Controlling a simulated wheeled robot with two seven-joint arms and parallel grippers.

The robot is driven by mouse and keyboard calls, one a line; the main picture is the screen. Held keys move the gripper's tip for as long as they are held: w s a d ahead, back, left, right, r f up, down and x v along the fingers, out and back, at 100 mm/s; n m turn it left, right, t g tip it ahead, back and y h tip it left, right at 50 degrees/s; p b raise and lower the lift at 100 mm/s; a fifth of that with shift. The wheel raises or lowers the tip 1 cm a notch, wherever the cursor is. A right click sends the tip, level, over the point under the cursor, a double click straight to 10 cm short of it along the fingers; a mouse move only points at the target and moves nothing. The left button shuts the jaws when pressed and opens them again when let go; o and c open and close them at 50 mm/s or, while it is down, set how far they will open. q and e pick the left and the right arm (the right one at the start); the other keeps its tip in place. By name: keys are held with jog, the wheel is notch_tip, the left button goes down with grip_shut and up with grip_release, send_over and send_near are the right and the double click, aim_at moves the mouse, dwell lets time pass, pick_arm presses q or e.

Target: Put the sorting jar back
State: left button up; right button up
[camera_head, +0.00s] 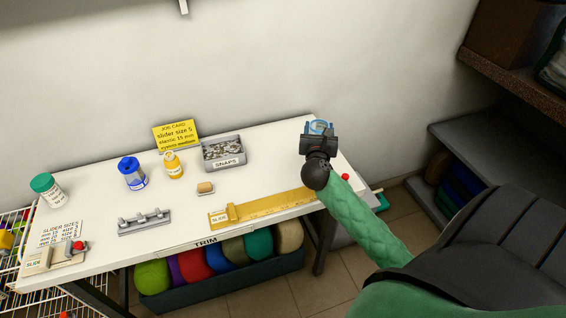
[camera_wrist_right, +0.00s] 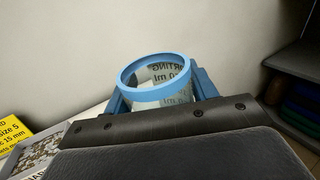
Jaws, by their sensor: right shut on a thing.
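The sorting jar (camera_head: 318,126) is a clear, open-topped jar with a blue rim, at the right back end of the white table (camera_head: 265,170). In the right wrist view the jar (camera_wrist_right: 158,94) stands between the blue fingers, with mirrored lettering seen through its wall. My right gripper (camera_head: 319,134) is shut on it. The jar looks empty and roughly upright. Its base is hidden, so I cannot tell whether it touches the table. My left gripper is not in view.
A snaps tray (camera_head: 224,153), yellow bottle (camera_head: 172,165), blue-lidded jar (camera_head: 132,173) and green-lidded jar (camera_head: 47,189) stand to the left. A yellow slide ruler (camera_head: 262,207) lies along the front edge. A yellow job card (camera_head: 176,136) stands at the back. The table is clear between tray and gripper.

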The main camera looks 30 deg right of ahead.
jog(key=shift+w+f, duration=0.15)
jog(key=shift+w, duration=0.15)
jog(key=shift+w+a+f+p, duration=0.3)
jog(key=shift+w+f+p, duration=0.1)
jog(key=shift+w+p, duration=0.15)
jog(key=w+a+f+p, duration=0.1)
jog(key=w+f, duration=0.1)
jog(key=w+a+f+p, duration=0.1)
jog(key=w+a+f, duration=0.1)
jog(key=w+f, duration=0.1)
jog(key=w+a+f+p, duration=0.2)
jog(key=w, duration=0.1)
jog(key=shift+w+a+f, duration=0.1)
jog(key=shift+f, duration=0.05)
jog(key=shift+f+p, duration=0.35)
jog(key=shift+f, duration=1)
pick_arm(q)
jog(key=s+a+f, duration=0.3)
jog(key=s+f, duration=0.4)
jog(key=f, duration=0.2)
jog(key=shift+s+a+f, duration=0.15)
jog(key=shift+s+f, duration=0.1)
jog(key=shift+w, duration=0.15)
pick_arm(e)
jog(key=shift+f, duration=0.1)
jog(key=o, duration=1.1)
jog(key=shift+c, duration=0.2)
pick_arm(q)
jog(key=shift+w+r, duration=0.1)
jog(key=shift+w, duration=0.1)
